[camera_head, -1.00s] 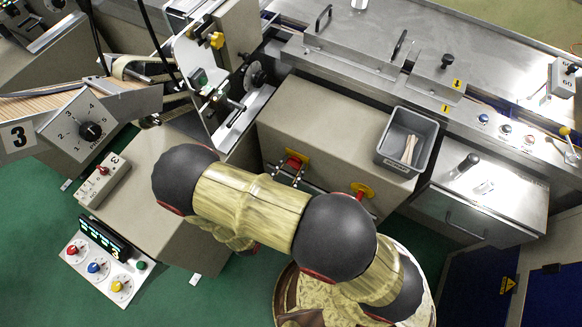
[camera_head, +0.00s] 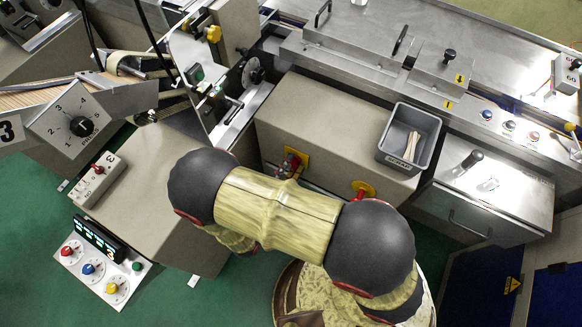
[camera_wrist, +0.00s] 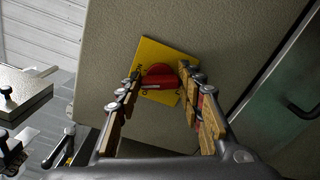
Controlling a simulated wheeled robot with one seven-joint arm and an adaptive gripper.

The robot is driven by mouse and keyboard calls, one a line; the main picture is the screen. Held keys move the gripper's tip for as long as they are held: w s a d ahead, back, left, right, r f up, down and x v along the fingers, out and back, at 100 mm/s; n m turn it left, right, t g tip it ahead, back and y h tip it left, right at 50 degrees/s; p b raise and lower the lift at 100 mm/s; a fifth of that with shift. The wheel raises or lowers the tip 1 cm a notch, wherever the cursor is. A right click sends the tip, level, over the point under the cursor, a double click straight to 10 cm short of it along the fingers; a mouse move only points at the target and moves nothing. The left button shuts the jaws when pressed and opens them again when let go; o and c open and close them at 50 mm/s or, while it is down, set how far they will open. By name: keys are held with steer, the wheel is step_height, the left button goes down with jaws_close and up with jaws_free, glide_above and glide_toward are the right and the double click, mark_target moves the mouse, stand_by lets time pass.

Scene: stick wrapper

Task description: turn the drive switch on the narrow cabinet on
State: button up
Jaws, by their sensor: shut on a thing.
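A red rotary switch (camera_wrist: 160,77) on a yellow square plate (camera_wrist: 152,52) is mounted on a beige cabinet face (camera_wrist: 225,25) in the wrist view. My gripper (camera_wrist: 160,72) has one finger on each side of the red handle and is shut on it. In the head view the gripper (camera_head: 289,168) is at the left of two yellow-plated switches (camera_head: 300,155), on the front of the beige cabinet (camera_head: 330,120). My fingers partly hide this switch there. The handle's exact angle and any lettering are hard to read.
A second red switch (camera_head: 363,189) on a yellow plate is to the right on the same cabinet. A grey bin (camera_head: 428,130) stands on the cabinet top. A metal cabinet (camera_head: 505,200) is at right; a panel with coloured knobs (camera_head: 95,268) is at lower left.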

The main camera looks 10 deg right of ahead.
steer(key=m+b, duration=0.1)
steer(key=m, duration=0.3)
steer(key=shift+f+m+b, duration=0.15)
steer(key=shift+m+b, duration=0.25)
stand_by(0.4)
steer(key=o, duration=1.2)
steer(key=shift+c, duration=0.2)
steer(key=v, duration=1.2)
